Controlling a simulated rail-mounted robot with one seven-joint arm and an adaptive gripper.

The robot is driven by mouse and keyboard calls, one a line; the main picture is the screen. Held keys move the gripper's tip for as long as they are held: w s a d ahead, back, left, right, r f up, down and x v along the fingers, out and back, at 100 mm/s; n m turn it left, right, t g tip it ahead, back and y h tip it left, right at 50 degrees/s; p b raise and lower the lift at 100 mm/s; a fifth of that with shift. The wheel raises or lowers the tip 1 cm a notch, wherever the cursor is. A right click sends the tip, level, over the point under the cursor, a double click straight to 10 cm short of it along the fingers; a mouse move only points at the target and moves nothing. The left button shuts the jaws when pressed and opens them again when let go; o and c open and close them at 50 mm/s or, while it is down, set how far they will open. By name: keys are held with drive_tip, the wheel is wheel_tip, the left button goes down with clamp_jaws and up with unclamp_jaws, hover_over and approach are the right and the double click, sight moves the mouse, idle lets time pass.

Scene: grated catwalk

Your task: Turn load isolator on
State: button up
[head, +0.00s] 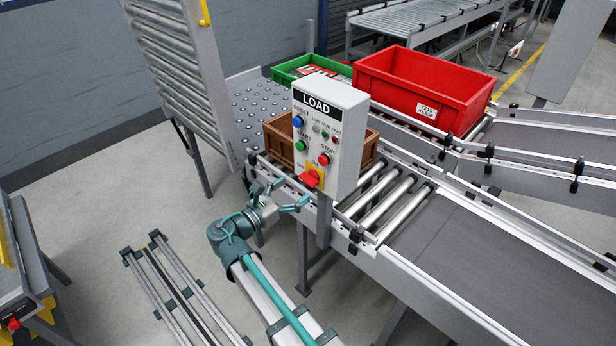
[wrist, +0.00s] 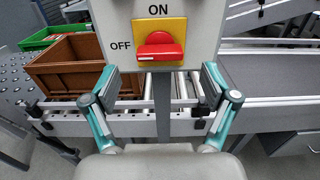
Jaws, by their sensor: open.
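The load isolator is a red rotary handle (wrist: 158,48) on a yellow plate (wrist: 175,24), with ON printed above and OFF to its left. The handle lies horizontally, in line with OFF. In the head view the red handle (head: 310,179) sits low on the grey LOAD control box (head: 343,120). My gripper (head: 291,194) is in front of the box's lower end. In the wrist view my gripper (wrist: 160,88) is open and empty, its fingers spread to either side and a little below the handle. No contact with the handle shows.
Above the isolator are a blue RESET button (head: 298,121), green START button (head: 300,146) and red STOP button (head: 323,159). A brown crate (head: 277,141) stands behind the box on the roller conveyor. A red crate (head: 400,88) and green crate (head: 290,72) stand farther back.

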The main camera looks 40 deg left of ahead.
sight(305, 182)
drive_tip(key=shift+w+d+p, duration=0.25)
drive_tip(key=shift+w+p, duration=0.2)
drive_tip(key=shift+w, duration=1.05)
drive_tip(key=shift+w+d+p, duration=0.2)
drive_tip(key=shift+w+p, duration=0.2)
drive_tip(key=shift+w, duration=1.1)
drive_tip(key=c, duration=1.2)
drive_tip(key=shift+o, duration=0.2)
